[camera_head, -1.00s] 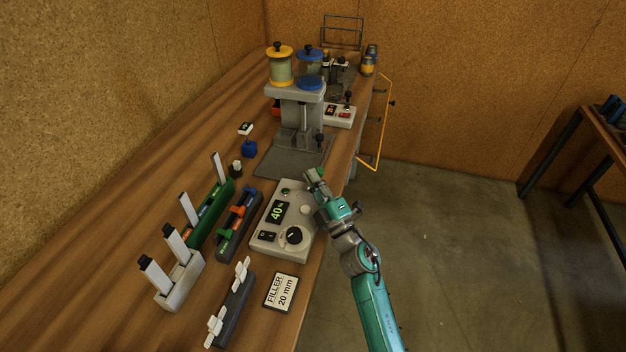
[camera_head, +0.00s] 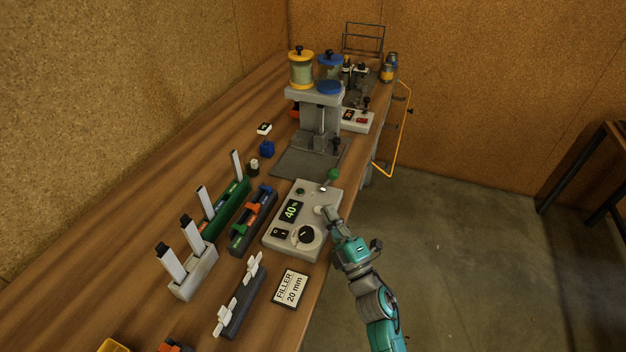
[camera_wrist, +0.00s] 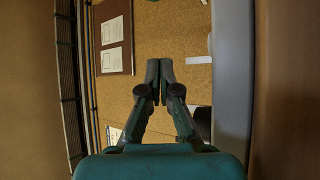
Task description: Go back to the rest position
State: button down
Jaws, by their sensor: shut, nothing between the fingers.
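My gripper (camera_head: 326,212) is at the right edge of the grey control box (camera_head: 280,238), close to its white round button. I cannot tell whether it touches the box. In the wrist view my gripper (camera_wrist: 159,70) has its two fingers together, with nothing between them. My teal arm reaches in from the lower right. The control box has a display reading 40, a black dial (camera_head: 306,234) and a lever with a green ball (camera_head: 333,174) just beyond the gripper.
A grey press (camera_head: 322,130) with yellow and blue canisters stands behind the box. A FILLER 20 mm card (camera_head: 290,288), dark racks and a green holder (camera_head: 225,208) lie in front and left. An orange frame (camera_head: 404,130) juts off the bench's right edge; open floor lies right.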

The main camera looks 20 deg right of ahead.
jog(key=s+f+m+g+h, duration=0.1)
jog(key=s+f+m+g, duration=0.2)
jog(key=s, duration=0.8)
jog(key=s+f+m+h, duration=0.2)
jog(key=s+m, duration=0.3)
jog(key=s, duration=0.6)
jog(key=s+f+m+g+h, duration=0.1)
jog(key=s+f+m+g, duration=0.2)
jog(key=s, duration=0.8)
jog(key=s+r+m+g, duration=0.1)
jog(key=s+r+m, duration=0.2)
jog(key=s, duration=0.8)
jog(key=m, duration=0.2)
jog(key=shift+d+m+g+h, duration=0.2)
jog(key=shift+m+g+h, duration=0.1)
jog(key=shift+h, duration=0.1)
